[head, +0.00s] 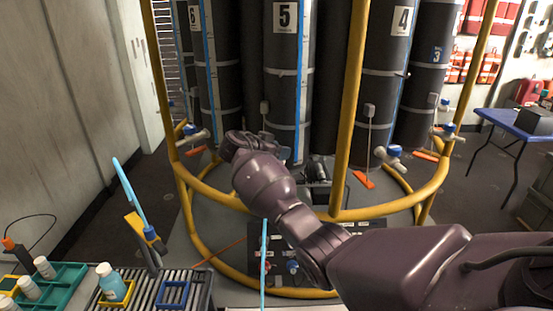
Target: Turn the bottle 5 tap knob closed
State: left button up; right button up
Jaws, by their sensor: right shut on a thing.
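Bottle 5 (272,90) is a tall dark grey cylinder with a "5" label and a blue sight tube down its right side. It stands at the back centre, inside a yellow ring frame. My right arm reaches in from the lower right. Its gripper (244,140) is at the base of bottle 5, on its left side. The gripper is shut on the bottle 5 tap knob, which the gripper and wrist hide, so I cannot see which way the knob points. My left gripper is not in view.
The yellow tube frame (352,100) surrounds the bottles, with an upright just right of bottle 5. Bottle 6's tap (191,133) and bottle 4's tap (392,156) are on either side. A slatted rack (200,290) stands at the lower left. A blue table (510,122) stands at right.

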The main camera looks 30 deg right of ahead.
jog(key=m+g+b, duration=0.2)
jog(key=g, duration=0.1)
jog(key=shift+w+f, duration=0.1)
jog(key=shift+f, duration=0.25)
jog(key=shift+r+m+g+b, duration=0.1)
jog(key=shift+m+g+b, duration=0.7)
jog(key=shift+m+b, duration=0.1)
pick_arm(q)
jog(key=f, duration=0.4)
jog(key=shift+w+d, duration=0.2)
pick_arm(e)
jog(key=shift+r+g, duration=0.15)
jog(key=shift+g, duration=0.15)
jog(key=shift+r+m, duration=0.15)
jog(key=shift+m, duration=0.25)
jog(key=o, duration=0.9)
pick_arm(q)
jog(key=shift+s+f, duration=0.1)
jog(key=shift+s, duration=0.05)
